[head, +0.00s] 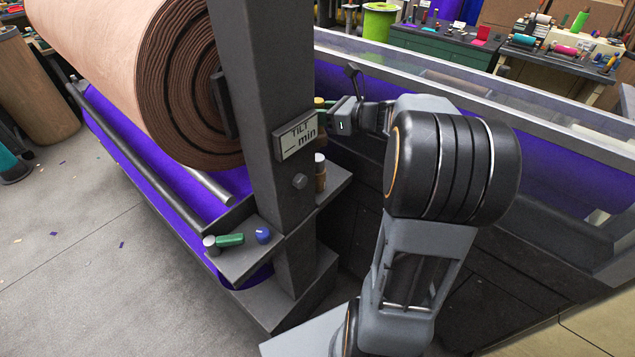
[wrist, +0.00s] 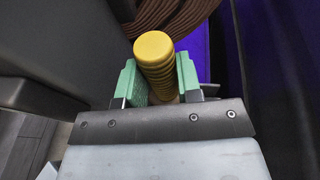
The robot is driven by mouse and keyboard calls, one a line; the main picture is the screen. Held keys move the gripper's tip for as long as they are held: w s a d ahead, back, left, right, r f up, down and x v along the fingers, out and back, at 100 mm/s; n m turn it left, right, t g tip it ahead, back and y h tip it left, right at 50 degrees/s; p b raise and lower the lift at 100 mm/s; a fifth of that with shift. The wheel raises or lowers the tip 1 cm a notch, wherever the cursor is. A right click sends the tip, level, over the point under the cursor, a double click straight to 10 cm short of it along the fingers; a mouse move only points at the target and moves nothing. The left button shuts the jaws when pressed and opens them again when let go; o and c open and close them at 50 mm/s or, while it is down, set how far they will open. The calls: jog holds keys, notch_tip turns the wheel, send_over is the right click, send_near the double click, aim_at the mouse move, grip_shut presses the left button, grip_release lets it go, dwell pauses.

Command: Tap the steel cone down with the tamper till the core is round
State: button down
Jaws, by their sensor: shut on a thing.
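My gripper (wrist: 158,88) is shut on a yellow ribbed handle (wrist: 154,48), likely the tamper's, between its green pads. The handle's lower part is hidden. In the head view my gripper (head: 326,116) is just right of the dark post, beside the display, with a bit of the yellow handle (head: 319,102) showing. The brown felt roll (head: 185,85) is left of the post, its spiral end facing the post. The roll's core is covered by the post, and I cannot make out the steel cone.
The dark post (head: 262,110) carries a "TILT min" display (head: 296,137) and a knob (head: 299,181). A lower shelf holds a green-handled tool (head: 229,240) and a blue knob-like piece (head: 263,235). A white-capped brown cylinder (head: 320,172) stands on the right ledge. Open floor lies left.

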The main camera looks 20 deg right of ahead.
aim_at(323, 130)
notch_tip(323, 130, down, 6)
jog(key=b, duration=0.4)
jog(key=shift+f, duration=0.15)
jog(key=shift+r+p, duration=0.65)
notch_tip(323, 130, up, 6)
jog(key=p, duration=0.5)
notch_tip(323, 130, up, 5)
jog(key=p, duration=0.4)
jog(key=shift+r, duration=0.1)
